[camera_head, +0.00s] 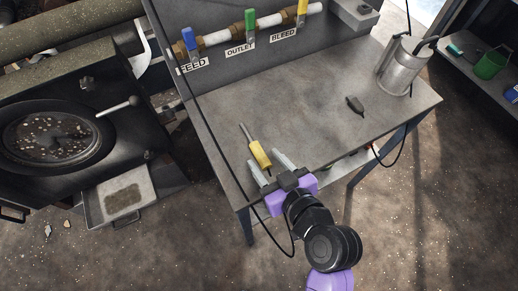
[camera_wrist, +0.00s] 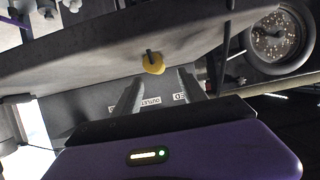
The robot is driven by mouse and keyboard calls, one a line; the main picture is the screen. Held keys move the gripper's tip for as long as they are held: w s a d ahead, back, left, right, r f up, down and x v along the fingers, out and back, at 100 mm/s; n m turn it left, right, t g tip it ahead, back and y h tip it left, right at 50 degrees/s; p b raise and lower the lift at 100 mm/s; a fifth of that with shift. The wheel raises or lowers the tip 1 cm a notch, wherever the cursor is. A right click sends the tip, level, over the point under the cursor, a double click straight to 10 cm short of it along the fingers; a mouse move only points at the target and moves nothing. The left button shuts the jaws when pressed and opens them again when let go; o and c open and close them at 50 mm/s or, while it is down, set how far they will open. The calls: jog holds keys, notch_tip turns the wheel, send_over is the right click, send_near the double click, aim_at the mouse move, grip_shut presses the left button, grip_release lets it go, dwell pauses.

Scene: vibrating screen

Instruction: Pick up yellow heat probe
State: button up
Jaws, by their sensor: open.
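The yellow heat probe (camera_head: 260,154) lies on the grey metal table near its front left edge, its thin metal rod pointing up and left. In the wrist view its yellow end (camera_wrist: 153,64) shows just beyond and between the fingers, with a dark tip or cord on it. My gripper (camera_head: 269,167) is open, its two grey fingers reaching over the table's front edge toward the probe's handle. In the head view the handle appears close to or between the fingertips. I cannot tell whether a finger touches it. The gripper (camera_wrist: 157,85) holds nothing in the wrist view.
The table (camera_head: 310,100) is mostly clear. A small dark object (camera_head: 355,104) and a metal canister (camera_head: 402,68) with a cable are on its right side. A panel with blue, green and yellow valves stands behind. A machine with a round window (camera_head: 52,137) is at left.

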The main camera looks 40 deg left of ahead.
aim_at(260, 152)
jog(key=p+x, duration=0.1)
jog(key=x, duration=0.4)
jog(key=shift+w+a+f, duration=0.15)
jog(key=shift+w+a, duration=0.05)
jog(key=shift+w, duration=0.05)
jog(key=shift+c, duration=0.2)
grip_shut()
